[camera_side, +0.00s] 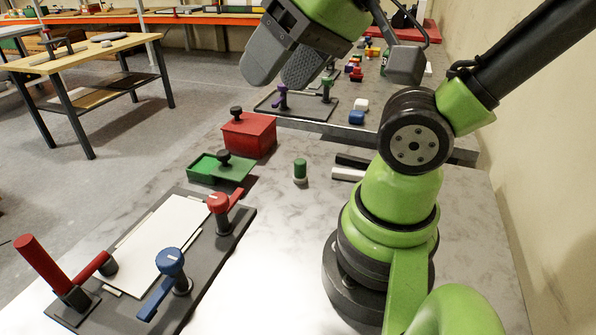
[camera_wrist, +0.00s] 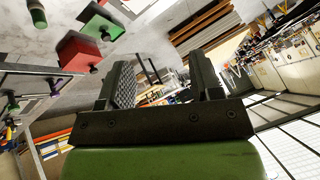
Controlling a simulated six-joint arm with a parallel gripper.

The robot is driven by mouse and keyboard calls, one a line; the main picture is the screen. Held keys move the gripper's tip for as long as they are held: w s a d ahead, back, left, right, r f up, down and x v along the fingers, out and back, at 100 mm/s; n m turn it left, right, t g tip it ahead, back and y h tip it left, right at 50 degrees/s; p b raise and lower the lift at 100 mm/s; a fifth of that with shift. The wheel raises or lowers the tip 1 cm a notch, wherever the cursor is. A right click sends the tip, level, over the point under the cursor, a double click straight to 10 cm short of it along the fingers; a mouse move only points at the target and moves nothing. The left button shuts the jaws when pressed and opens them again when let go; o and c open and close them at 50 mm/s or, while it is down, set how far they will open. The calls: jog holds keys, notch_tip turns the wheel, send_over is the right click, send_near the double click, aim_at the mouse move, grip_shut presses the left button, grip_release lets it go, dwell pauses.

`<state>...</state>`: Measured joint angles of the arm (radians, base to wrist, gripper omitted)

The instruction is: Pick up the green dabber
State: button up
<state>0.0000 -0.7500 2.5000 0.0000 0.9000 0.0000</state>
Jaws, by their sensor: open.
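The green dabber (camera_side: 300,171) stands upright on the grey table in the side view, a short cylinder with a green top and a pale base. A small green and pale cylinder at the top left edge of the wrist view (camera_wrist: 37,14) looks like the same dabber. My gripper (camera_side: 279,76) is open and empty, high above the table at the top of the side view, well away from the dabber. In the wrist view the two fingers of my gripper (camera_wrist: 163,80) stand apart with nothing between them.
A red box (camera_side: 249,136) and a green box (camera_side: 205,169), both with black knobs, stand left of the dabber. A dark plate with a white sheet (camera_side: 165,240) and red and blue clamps lies in front. White and black bars (camera_side: 348,174) lie right of the dabber.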

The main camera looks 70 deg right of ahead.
dwell(0.6)
jog(key=n+g+h, duration=0.2)
jog(key=n+g, duration=0.4)
jog(key=g, duration=0.1)
send_over(300, 161)
notch_tip(300, 161, down, 18)
jog(key=f, duration=0.4)
jog(key=shift+s+f, duration=0.15)
jog(key=shift+s, duration=0.15)
jog(key=shift+w+f, duration=0.15)
jog(key=shift+f, duration=1.4)
jog(key=shift+w+f, duration=0.15)
jog(key=shift+f, duration=1.4)
jog(key=c, duration=1)
